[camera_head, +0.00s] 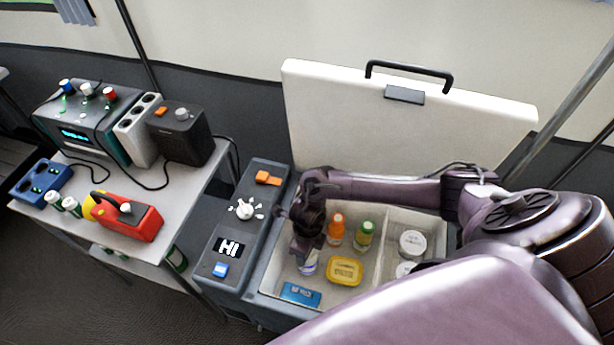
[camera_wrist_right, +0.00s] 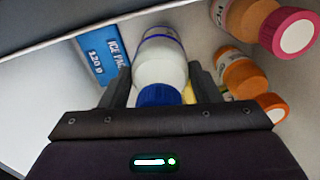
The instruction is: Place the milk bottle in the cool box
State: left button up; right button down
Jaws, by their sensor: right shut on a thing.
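The milk bottle, white with a blue cap, shows between my right gripper's fingers in the right wrist view (camera_wrist_right: 162,62). In the head view it is a small pale shape (camera_head: 308,265) below my right gripper (camera_head: 306,250). My right gripper (camera_wrist_right: 160,85) is shut on the bottle. The bottle is inside the left compartment of the open cool box (camera_head: 275,283); whether it touches the floor I cannot tell. My left gripper is not in view.
Near the bottle are a blue ice pack (camera_head: 300,294), a yellow tub (camera_head: 344,270), an orange bottle (camera_head: 336,230) and a green bottle (camera_head: 363,236). White-lidded jars (camera_head: 412,243) fill the right compartment. The raised lid (camera_head: 400,120) stands behind. A table (camera_head: 150,245) with devices stands left.

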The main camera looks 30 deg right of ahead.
jog(key=shift+w+f, duration=0.1)
jog(key=shift+f, duration=0.35)
jog(key=shift+c, duration=2.4)
grip_release()
notch_tip(320, 180, up, 12)
jog(key=shift+d+r+p, duration=0.1)
jog(key=shift+p, duration=0.65)
jog(key=shift+r, duration=0.1)
